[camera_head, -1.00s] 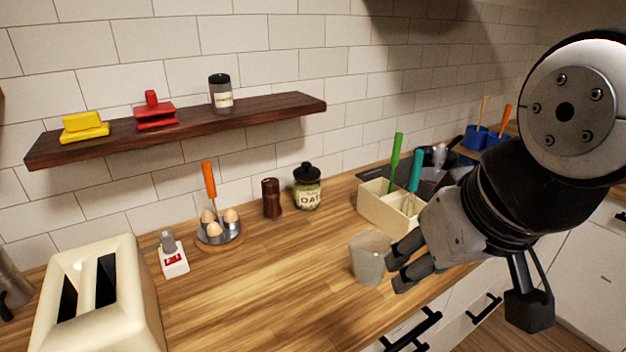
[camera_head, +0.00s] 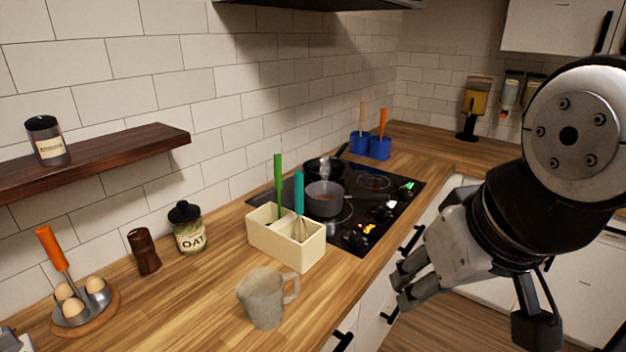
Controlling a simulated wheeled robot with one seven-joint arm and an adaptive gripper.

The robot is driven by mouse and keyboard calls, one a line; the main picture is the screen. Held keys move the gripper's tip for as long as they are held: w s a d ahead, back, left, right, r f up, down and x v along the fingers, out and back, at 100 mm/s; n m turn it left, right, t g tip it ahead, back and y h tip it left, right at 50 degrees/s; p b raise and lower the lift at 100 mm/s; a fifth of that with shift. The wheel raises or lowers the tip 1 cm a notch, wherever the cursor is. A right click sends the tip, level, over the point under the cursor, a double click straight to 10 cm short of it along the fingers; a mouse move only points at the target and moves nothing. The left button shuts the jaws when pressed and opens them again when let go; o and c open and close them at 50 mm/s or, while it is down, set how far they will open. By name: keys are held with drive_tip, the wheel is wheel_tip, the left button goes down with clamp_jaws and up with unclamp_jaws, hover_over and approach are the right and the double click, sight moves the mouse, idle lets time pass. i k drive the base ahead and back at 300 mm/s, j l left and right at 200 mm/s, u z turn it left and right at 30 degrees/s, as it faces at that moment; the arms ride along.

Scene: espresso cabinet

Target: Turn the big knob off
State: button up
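A black cooktop (camera_head: 395,190) is set in the wooden counter at the middle right. Small knobs stand along its right side: a green-lit one (camera_head: 408,185), a white one (camera_head: 390,204) and an orange-lit group (camera_head: 362,231) near the front. They are too small to tell which one is the big knob. A dark saucepan (camera_head: 324,199) and a black pan (camera_head: 322,167) stand on the cooktop. My gripper (camera_head: 398,287) is in front of the counter edge, nearer to me than the cooktop and apart from the knobs. Its fingers look parted, with nothing between them.
A cream utensil box (camera_head: 284,240) stands left of the cooktop, with a grey mug (camera_head: 264,297) in front. An oats jar (camera_head: 189,228), a brown mill (camera_head: 143,252) and an egg holder (camera_head: 85,304) are farther left. Blue pots (camera_head: 379,149) stand behind the cooktop. Black drawer handles (camera_head: 412,239) stick out below.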

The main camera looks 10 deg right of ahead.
sight(355, 237)
drive_tip(key=z, duration=0.25)
drive_tip(key=i+l+u, duration=0.35)
drive_tip(key=l, duration=0.25)
drive_tip(key=i+l+u, duration=0.15)
drive_tip(key=i+l, duration=0.1)
drive_tip(key=l, duration=0.1)
